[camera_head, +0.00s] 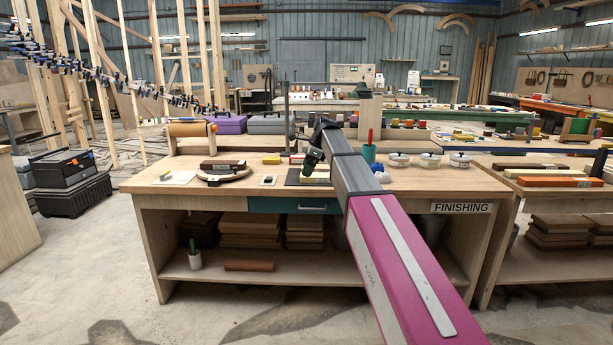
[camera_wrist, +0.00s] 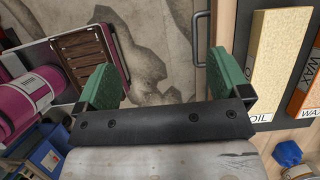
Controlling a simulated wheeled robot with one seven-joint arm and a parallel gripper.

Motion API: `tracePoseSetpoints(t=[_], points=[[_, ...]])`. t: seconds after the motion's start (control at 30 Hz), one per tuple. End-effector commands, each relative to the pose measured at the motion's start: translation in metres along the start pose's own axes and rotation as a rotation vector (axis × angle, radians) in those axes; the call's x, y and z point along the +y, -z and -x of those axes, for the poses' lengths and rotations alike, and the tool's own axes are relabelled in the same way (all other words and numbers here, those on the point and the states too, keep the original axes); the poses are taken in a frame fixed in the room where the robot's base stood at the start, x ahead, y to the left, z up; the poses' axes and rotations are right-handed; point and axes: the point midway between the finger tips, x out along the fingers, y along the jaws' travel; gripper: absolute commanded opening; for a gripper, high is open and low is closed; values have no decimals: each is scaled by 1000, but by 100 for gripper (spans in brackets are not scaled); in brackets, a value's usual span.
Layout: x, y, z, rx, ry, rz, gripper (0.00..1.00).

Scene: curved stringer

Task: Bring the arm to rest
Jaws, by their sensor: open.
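My arm reaches forward over the wooden bench (camera_head: 150,184) marked FINISHING. Its magenta link crosses the lower right of the head view, and its dark end is above the bench top. In the wrist view, my gripper (camera_wrist: 163,84) has two green fingers set wide apart. Nothing is between them; bare grey floor shows beyond the gap.
In the wrist view, a cream block (camera_wrist: 277,62) labelled OIL and an orange block (camera_wrist: 305,88) labelled WAX lie right of the fingers. A green pot (camera_head: 369,153) and several lidded tins (camera_head: 430,160) stand right of the arm. Open floor (camera_head: 90,262) lies left of the bench.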

Motion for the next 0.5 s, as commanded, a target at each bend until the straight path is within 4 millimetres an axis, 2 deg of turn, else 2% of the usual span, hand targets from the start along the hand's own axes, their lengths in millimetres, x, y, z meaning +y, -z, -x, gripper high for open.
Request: tracePoseSetpoints(t=[0.27,0.5], points=[[17,28,-28,25,4,93,94],[43,66,-66,62,3,231,94]])
